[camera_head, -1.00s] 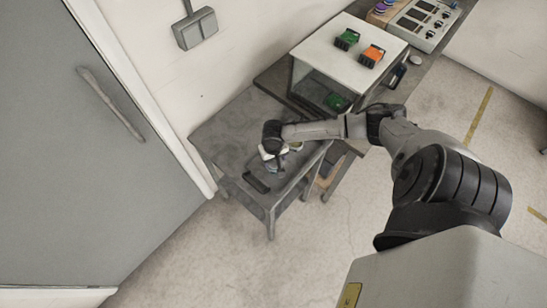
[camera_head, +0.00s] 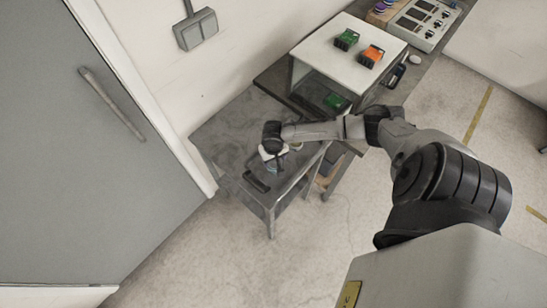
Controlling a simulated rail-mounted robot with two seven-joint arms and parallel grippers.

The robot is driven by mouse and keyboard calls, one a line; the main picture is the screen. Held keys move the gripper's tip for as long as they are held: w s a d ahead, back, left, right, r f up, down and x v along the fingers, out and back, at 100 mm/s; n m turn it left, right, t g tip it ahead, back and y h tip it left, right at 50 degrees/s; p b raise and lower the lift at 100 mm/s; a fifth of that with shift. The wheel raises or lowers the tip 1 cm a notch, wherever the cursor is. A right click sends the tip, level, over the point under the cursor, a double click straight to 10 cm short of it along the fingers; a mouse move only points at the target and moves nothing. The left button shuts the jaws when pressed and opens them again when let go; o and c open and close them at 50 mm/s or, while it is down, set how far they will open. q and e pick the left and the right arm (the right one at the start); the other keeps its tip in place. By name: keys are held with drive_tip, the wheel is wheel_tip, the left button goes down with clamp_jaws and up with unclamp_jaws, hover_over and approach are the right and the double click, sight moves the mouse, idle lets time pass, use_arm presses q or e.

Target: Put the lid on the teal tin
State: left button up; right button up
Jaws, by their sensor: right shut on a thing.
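My right gripper (camera_head: 272,151) reaches down over the grey side table (camera_head: 225,130). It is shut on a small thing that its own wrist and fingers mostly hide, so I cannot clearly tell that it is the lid. A small pale, bluish shape (camera_head: 272,165) shows just under the fingers; it may be the teal tin, but it is too small and covered to be sure. I cannot tell whether the held thing touches it. My left gripper is not in view.
A dark, flat object (camera_head: 257,183) lies near the table's front edge. A white raised shelf (camera_head: 340,50) behind carries a green block (camera_head: 346,39) and an orange block (camera_head: 371,56). Another green block (camera_head: 335,102) sits beneath. The table's left part is clear.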

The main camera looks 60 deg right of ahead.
drive_tip(key=o, duration=0.9)
drive_tip(key=shift+c, duration=0.2)
drive_tip(key=shift+o, duration=0.5)
drive_tip(key=shift+r, duration=0.1)
wheel_tip(320, 180, up, 3)
drive_tip(key=p, duration=0.3)
drive_tip(key=shift+p, duration=0.4)
drive_tip(key=shift+r+p, duration=1.95)
drive_tip(key=shift+p, duration=0.6)
